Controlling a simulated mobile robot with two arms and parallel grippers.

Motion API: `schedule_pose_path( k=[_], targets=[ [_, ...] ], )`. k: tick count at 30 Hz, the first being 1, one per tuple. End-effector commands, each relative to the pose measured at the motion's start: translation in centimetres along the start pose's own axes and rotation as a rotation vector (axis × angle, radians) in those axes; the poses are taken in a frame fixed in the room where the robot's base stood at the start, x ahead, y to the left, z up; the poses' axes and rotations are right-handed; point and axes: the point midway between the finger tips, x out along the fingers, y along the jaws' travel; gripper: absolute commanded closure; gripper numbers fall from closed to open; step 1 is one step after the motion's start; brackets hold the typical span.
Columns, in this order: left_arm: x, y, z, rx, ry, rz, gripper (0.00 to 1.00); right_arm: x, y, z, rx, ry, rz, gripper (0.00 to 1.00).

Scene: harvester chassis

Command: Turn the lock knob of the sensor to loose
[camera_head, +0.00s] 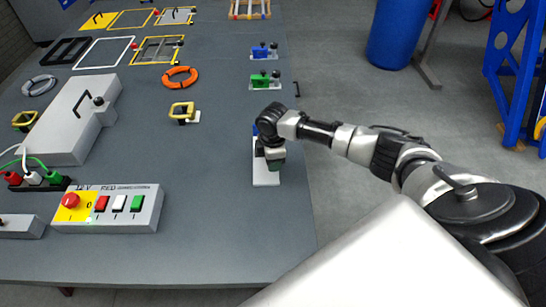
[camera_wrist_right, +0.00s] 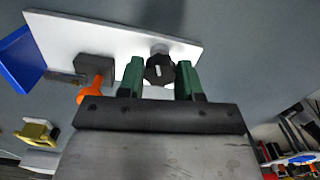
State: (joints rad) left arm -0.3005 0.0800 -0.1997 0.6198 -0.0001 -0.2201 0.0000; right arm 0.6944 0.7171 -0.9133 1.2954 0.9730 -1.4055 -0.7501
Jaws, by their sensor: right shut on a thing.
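The sensor's mount is a white plate (camera_head: 263,178) on the grey table near its right edge; it also shows in the wrist view (camera_wrist_right: 80,35). In the wrist view, a black lobed lock knob (camera_wrist_right: 160,70) with a white mark stands on the plate. My right gripper (camera_wrist_right: 160,78) has its green fingers on both sides of the knob, shut on it. An orange part (camera_wrist_right: 92,90) on a dark block (camera_wrist_right: 95,68) sits left of the fingers. In the head view my right gripper (camera_head: 275,160) hides the knob and most of the mount. My left gripper is not in view.
A box with coloured buttons (camera_head: 120,205) is at the front left. Green (camera_head: 263,81) and blue (camera_head: 262,53) mounts stand farther back, and an orange ring (camera_head: 180,76) lies to the left. The table between the button box and the white plate is clear.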

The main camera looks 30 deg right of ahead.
Motion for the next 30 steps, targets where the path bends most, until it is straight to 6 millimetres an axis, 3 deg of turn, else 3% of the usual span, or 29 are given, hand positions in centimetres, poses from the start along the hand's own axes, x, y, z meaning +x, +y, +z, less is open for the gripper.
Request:
schedule_pose_path(
  k=[30],
  targets=[
    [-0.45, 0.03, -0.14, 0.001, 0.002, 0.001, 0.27, -0.1, 0.11, -0.07, -0.94, 0.002, 0.004, 0.89]
  ],
)
